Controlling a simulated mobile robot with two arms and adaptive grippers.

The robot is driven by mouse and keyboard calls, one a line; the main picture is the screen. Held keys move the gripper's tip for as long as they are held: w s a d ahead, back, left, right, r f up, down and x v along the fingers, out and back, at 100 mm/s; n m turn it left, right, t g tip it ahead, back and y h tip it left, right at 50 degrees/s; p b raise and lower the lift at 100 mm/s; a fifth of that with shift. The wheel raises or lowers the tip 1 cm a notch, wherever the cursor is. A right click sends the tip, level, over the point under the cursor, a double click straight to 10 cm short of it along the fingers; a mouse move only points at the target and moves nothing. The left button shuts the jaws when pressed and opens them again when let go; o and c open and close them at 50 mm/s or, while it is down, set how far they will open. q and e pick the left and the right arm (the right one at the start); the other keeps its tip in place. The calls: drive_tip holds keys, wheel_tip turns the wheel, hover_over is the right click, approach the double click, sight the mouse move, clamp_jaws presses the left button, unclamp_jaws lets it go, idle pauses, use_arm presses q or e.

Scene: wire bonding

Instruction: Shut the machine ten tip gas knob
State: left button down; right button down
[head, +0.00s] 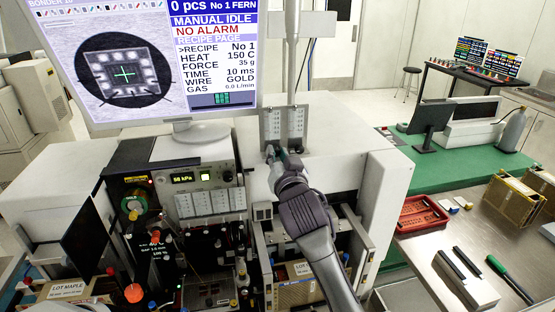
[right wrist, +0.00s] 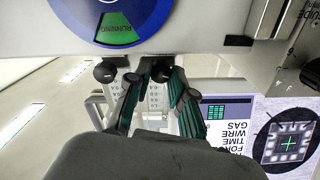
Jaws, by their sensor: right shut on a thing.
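A grey flow meter panel (head: 284,123) with two upright scales stands on top of the white machine (head: 340,145), right of the monitor. My right gripper (head: 279,153) is at the panel's lower edge, its hand hiding most of the knobs. In the right wrist view my right gripper (right wrist: 157,82) has its green-lined fingers on either side of a dark round knob (right wrist: 160,70) and is shut on it. Another black knob (right wrist: 105,72) sits just left of the fingers. I cannot read a label on either knob. My left gripper is out of view.
The monitor (head: 213,60) reads MANUAL IDLE, NO ALARM and GAS 0.0 L/min. A pressure display (head: 183,179) reads 98 kPa. A red tray (head: 422,213) and a green-handled tool (head: 510,278) lie on the right bench. A round RUNNING sign (right wrist: 118,22) is near the wrist.

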drive_tip(key=c, duration=1)
unclamp_jaws()
drive_tip(key=s, duration=0.4)
drive_tip(key=s+d, duration=0.1)
drive_tip(key=s, duration=0.3)
drive_tip(key=s+d, duration=0.1)
drive_tip(key=s, duration=0.2)
drive_tip(key=shift+s+d, duration=0.2)
drive_tip(key=shift+s, duration=0.2)
